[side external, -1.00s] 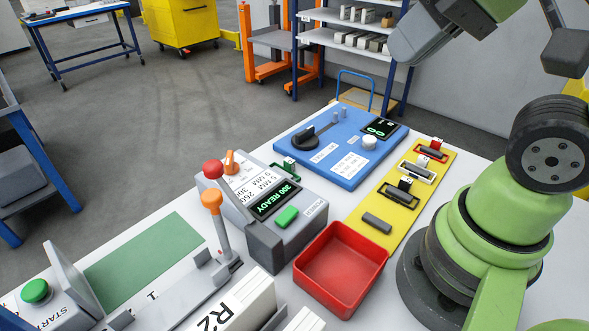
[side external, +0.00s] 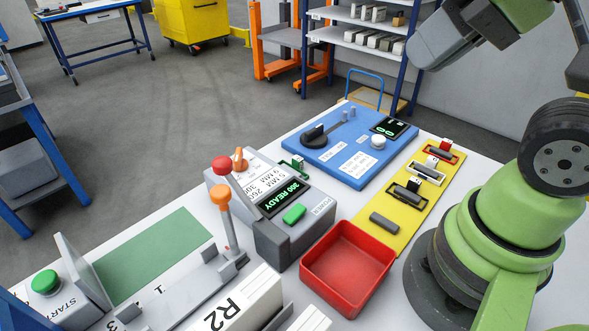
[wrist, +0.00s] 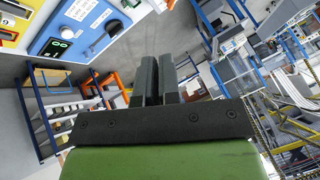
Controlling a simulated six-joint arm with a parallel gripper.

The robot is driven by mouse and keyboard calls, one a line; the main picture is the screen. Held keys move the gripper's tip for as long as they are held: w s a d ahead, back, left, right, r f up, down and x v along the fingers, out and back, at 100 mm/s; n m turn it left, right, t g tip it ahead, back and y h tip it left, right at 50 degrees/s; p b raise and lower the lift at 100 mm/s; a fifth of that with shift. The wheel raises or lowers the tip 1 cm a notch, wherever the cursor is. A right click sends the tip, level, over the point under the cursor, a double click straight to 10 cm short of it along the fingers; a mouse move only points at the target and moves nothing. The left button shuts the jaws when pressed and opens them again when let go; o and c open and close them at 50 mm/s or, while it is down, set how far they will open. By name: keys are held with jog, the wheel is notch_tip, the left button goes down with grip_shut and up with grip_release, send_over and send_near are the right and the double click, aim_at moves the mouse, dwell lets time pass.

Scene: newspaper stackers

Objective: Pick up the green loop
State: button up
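The green loop (side external: 293,165) lies on the white table in the side external view, in the gap between the grey control box and the blue panel. The box hides part of it. In the wrist view my gripper (wrist: 158,80) points away from the table, its two dark fingers side by side with almost no gap and nothing visible between them. It is far from the green loop. My gripper's fingertips cannot be made out in the side external view, where my arm runs off the top right.
A yellow strip (side external: 402,228) carries red, white and black loops and a bare grey block (side external: 385,222). A red tray (side external: 346,268), the blue panel (side external: 330,168) and the grey control box (side external: 290,240) with upright levers crowd the table. A green mat (side external: 150,255) is clear.

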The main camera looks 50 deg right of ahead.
jog(key=o, duration=1.7)
jog(key=n+g+h, duration=0.2)
jog(key=n+g, duration=0.5)
jog(key=n, duration=1.5)
send_over(297, 164)
jog(key=a, duration=0.2)
notch_tip(297, 164, down, 21)
jog(key=f, duration=0.2)
jog(key=w+f, duration=0.1)
jog(key=f, duration=0.1)
jog(key=shift+a+f, duration=0.15)
jog(key=shift+a, duration=0.05)
jog(key=shift+s+a+f, duration=0.1)
jog(key=shift+f, duration=1.35)
jog(key=shift+s+a+f, duration=0.1)
jog(key=shift+f, duration=1.35)
